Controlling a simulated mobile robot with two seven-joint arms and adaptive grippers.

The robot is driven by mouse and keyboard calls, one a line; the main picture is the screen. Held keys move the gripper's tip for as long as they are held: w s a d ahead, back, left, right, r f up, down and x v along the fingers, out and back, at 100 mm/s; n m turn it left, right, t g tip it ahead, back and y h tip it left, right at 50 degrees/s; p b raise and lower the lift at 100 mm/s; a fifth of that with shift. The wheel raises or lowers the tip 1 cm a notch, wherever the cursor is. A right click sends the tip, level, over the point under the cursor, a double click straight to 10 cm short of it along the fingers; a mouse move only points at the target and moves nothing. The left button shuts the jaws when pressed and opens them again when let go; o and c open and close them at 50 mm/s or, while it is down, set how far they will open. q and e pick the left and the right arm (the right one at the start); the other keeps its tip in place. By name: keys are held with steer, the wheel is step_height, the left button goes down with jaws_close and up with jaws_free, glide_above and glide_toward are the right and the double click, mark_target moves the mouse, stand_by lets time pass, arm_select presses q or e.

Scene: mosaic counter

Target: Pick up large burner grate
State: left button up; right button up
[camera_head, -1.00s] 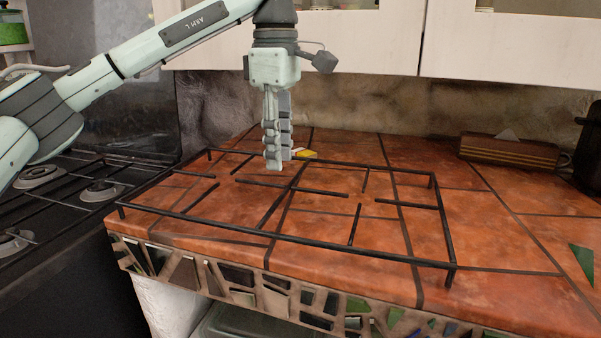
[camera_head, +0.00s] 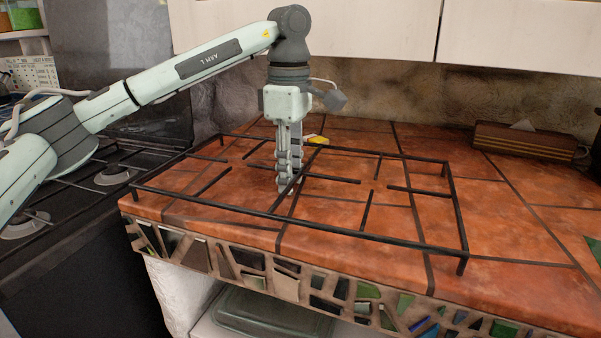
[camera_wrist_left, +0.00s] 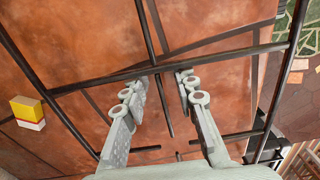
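The large burner grate (camera_head: 300,221) is a black rectangular frame of thin bars on short legs. It stands on the orange-tiled counter (camera_head: 500,215). My left gripper (camera_head: 288,188) points straight down over the grate's inner bars, with its fingertips low among them. In the left wrist view the two fingers (camera_wrist_left: 159,90) are apart. A long grate bar (camera_wrist_left: 230,57) runs across just beyond the fingertips, and shorter bars show between them. I cannot tell whether the fingers touch a bar. My right gripper is not in view.
A yellow and white block (camera_head: 316,139) lies behind the grate. A brown tissue box (camera_head: 525,145) stands at the back right. A stove (camera_head: 85,190) adjoins the counter on the left. White cabinets (camera_head: 520,35) hang above. The counter right of the grate is clear.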

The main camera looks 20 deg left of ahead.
arm_select(q)
jaws_close()
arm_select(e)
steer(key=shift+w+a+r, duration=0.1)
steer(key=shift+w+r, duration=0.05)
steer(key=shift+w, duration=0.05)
arm_select(q)
steer(key=shift+r, duration=0.2)
steer(key=shift+r, duration=0.4)
step_height(320, 180, up, 8)
steer(key=shift+r+p, duration=0.15)
steer(key=shift+p, duration=0.3)
steer(key=shift+r, duration=0.3)
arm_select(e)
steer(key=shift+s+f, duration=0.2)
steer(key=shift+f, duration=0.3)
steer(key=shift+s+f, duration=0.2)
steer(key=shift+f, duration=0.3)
